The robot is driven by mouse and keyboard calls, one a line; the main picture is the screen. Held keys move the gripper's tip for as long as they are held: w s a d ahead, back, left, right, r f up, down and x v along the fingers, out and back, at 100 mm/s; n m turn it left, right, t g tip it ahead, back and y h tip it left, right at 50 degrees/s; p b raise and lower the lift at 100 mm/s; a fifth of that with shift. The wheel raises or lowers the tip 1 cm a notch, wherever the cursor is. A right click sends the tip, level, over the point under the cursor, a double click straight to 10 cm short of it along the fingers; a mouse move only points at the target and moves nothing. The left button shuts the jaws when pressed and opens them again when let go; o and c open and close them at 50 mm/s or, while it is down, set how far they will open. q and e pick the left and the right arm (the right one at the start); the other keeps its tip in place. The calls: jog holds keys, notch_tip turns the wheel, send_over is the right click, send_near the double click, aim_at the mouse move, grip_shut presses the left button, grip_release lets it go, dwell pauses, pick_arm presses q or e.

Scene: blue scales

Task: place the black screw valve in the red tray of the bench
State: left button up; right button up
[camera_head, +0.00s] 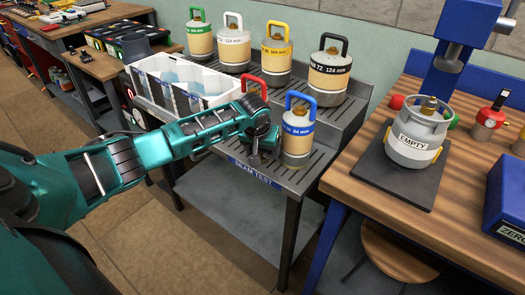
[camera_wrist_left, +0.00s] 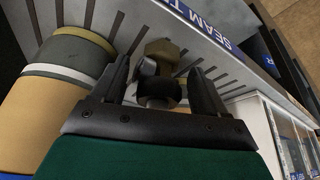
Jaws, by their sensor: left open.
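My left gripper (camera_head: 257,150) points down at the slatted seam test stand (camera_head: 311,178), left of a blue-handled gas canister (camera_head: 297,138). In the left wrist view the gripper (camera_wrist_left: 160,88) is open. Between its fingers is a small valve with a black round part (camera_wrist_left: 158,90) and a brass hex part (camera_wrist_left: 162,50), apparently the black screw valve. I cannot tell whether the fingers touch it. In the head view the gripper hides the valve. I cannot make out the red tray for certain. My right gripper is not in view.
The canister stands close beside the gripper. A white crate (camera_head: 150,98) is left of it; green, white, yellow and black-handled canisters stand behind. At right, a wooden bench (camera_head: 455,190) carries an EMPTY-labelled canister (camera_head: 415,138) on a dark plate and a blue box (camera_head: 507,200).

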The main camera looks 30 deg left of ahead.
pick_arm(q)
jog(key=c, duration=1.2)
jog(key=shift+r, duration=0.15)
jog(key=shift+c, duration=0.3)
